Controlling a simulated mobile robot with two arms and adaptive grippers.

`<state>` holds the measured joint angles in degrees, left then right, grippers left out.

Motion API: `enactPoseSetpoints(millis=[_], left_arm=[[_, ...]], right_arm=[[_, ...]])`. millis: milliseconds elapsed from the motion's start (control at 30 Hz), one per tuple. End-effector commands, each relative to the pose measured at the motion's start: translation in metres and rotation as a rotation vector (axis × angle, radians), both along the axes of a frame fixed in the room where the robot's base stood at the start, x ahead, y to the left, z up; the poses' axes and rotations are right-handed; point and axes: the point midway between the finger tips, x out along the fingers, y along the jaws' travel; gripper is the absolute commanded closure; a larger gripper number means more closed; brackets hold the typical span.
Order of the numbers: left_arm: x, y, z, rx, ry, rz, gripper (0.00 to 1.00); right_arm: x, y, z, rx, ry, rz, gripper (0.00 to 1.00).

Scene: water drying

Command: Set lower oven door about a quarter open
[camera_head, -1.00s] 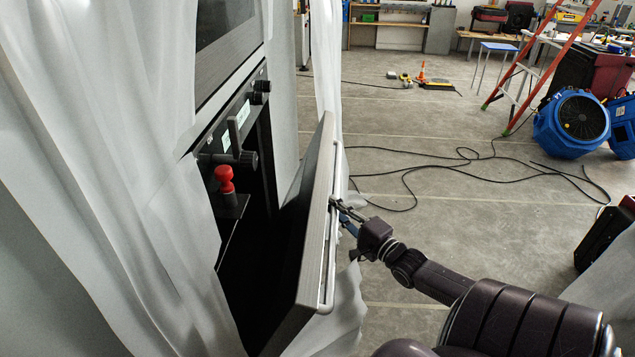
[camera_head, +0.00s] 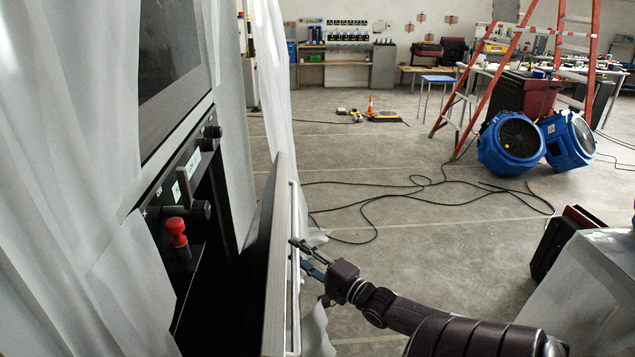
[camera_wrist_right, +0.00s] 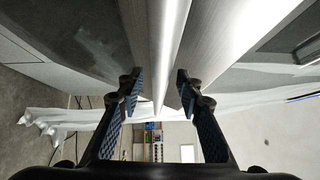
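The lower oven door (camera_head: 272,265) stands partly open, swung out to the right from the dark oven cavity (camera_head: 207,270). Its long pale bar handle (camera_head: 294,215) runs along the outer face. My right gripper (camera_head: 298,253) is at the handle from the right, its two fingers spread. In the right wrist view the handle bar (camera_wrist_right: 166,50) runs between the open fingers (camera_wrist_right: 158,92), with a gap on both sides. The brushed metal door face (camera_wrist_right: 215,30) lies behind the bar. My left gripper is not in view.
White sheeting (camera_head: 65,200) hangs around the oven. A red-topped knob (camera_head: 176,228) sits beside the cavity, below the control panel. Black cables (camera_head: 420,190) lie on the open floor. Blue fans (camera_head: 511,143) and an orange ladder (camera_head: 476,75) stand farther back.

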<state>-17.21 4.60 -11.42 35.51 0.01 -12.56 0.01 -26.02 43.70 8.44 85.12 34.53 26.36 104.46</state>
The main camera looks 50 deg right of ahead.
Motion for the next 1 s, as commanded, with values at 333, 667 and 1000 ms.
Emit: enactPoseSetpoints(millis=[333, 667, 1000], left_arm=[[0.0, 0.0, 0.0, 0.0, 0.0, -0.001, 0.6], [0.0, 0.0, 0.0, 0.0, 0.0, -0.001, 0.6], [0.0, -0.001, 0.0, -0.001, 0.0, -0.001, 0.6]], right_arm=[[-0.067, 0.006, -0.005, 0.002, 0.006, -0.001, 0.67], [-0.099, 0.008, -0.005, 0.0, 0.002, 0.0, 0.67], [-0.101, 0.008, -0.005, 0.0, 0.002, 0.0, 0.67]])
